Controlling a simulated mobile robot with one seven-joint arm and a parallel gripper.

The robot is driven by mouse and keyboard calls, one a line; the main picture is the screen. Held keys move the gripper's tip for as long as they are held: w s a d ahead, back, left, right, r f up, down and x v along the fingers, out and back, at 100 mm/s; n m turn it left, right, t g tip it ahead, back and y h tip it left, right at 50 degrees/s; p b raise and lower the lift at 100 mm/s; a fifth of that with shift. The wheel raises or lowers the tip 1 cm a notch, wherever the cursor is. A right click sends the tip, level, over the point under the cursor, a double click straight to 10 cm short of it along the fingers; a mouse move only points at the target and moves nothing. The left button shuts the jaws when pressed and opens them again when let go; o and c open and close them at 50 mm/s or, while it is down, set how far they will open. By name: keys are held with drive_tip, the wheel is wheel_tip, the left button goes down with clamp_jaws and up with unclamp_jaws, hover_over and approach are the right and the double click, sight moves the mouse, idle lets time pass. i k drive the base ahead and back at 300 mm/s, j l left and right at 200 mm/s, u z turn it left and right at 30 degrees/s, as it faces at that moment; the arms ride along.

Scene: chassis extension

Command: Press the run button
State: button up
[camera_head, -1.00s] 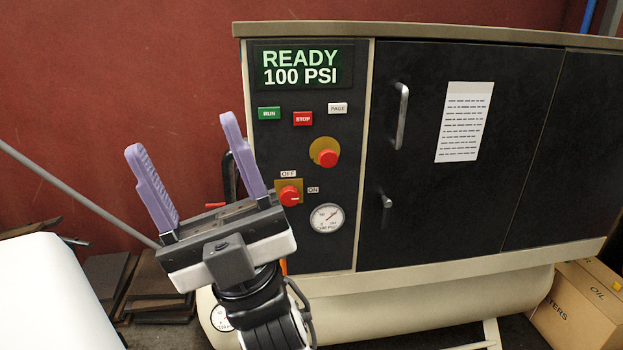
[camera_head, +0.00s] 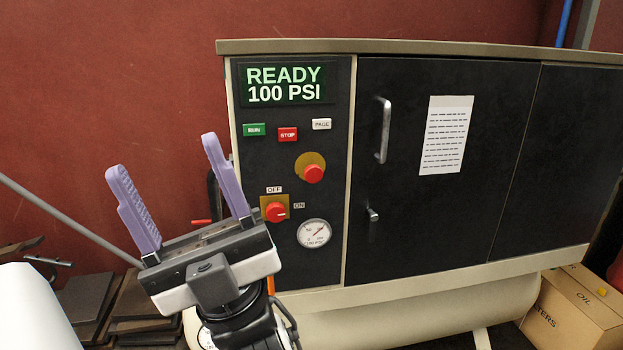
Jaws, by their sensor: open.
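The green RUN button (camera_head: 254,130) is at the upper left of the dark control panel, below the display (camera_head: 284,84) reading "READY 100 PSI". The red STOP button (camera_head: 288,134) and white PAGE button (camera_head: 321,124) sit to its right. My gripper (camera_head: 170,185) is open and empty, its two purple fingers pointing up. It shows below and left of the RUN button, apart from it in the picture. The right fingertip is the nearer one to the button.
A red knob (camera_head: 313,173) and a red OFF/ON switch (camera_head: 277,212) sit lower on the panel, above a round gauge (camera_head: 314,233). The black cabinet door has a handle (camera_head: 383,130). A cardboard box (camera_head: 572,312) stands at lower right. A grey pole (camera_head: 70,221) leans at left.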

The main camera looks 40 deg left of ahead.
sight(252, 130)
drive_tip(key=u, duration=1.35)
